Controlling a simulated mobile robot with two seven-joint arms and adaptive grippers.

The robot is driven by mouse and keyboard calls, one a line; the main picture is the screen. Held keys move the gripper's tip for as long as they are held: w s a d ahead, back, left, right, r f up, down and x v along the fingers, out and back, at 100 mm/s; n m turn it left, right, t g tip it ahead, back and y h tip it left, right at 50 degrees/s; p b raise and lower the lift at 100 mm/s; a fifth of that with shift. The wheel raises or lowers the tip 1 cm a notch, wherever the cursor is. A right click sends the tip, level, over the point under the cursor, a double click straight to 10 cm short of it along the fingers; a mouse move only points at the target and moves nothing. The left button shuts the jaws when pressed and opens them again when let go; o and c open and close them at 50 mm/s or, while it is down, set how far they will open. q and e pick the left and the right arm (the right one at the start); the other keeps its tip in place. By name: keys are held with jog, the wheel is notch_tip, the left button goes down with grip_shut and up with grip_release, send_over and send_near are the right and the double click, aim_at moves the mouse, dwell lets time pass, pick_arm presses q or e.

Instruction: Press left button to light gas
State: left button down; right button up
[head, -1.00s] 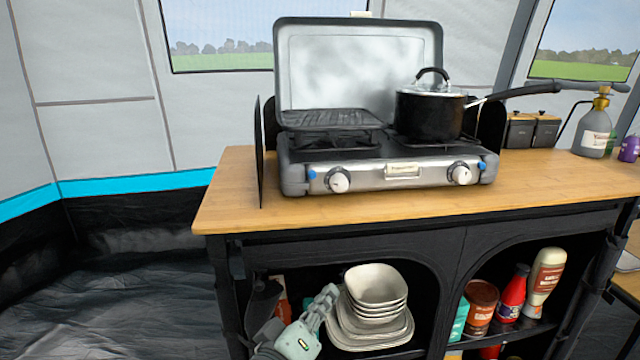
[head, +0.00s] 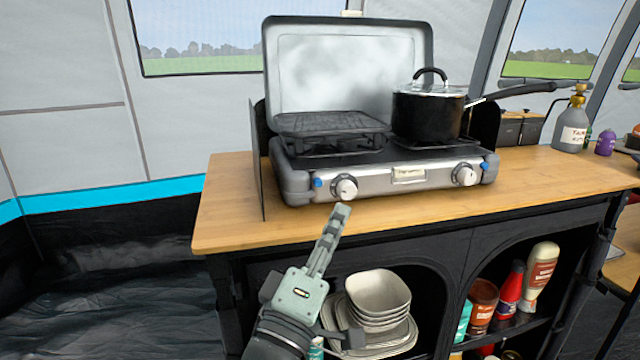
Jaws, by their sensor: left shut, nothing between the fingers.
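The gas stove (head: 385,175) stands on the wooden counter with its lid up. A small blue left button (head: 317,183) sits on its front panel, just left of the left knob (head: 345,188). A second blue button (head: 484,166) is by the right knob (head: 465,174). My left gripper (head: 342,211) is shut and empty. Its tips point up and appear just below the left knob in the picture, in front of the stove. They look apart from the panel, though the exact gap is hard to tell. My right gripper is not in view.
A black pot (head: 428,115) with a lid stands on the right burner, its handle reaching right. A grill rack (head: 330,133) covers the left burner. Stacked bowls (head: 377,294) and bottles sit on shelves below the wooden counter (head: 237,218). Open floor lies left.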

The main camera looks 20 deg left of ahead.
aim_at(318, 182)
pick_arm(q)
jog(key=shift+w, duration=0.1)
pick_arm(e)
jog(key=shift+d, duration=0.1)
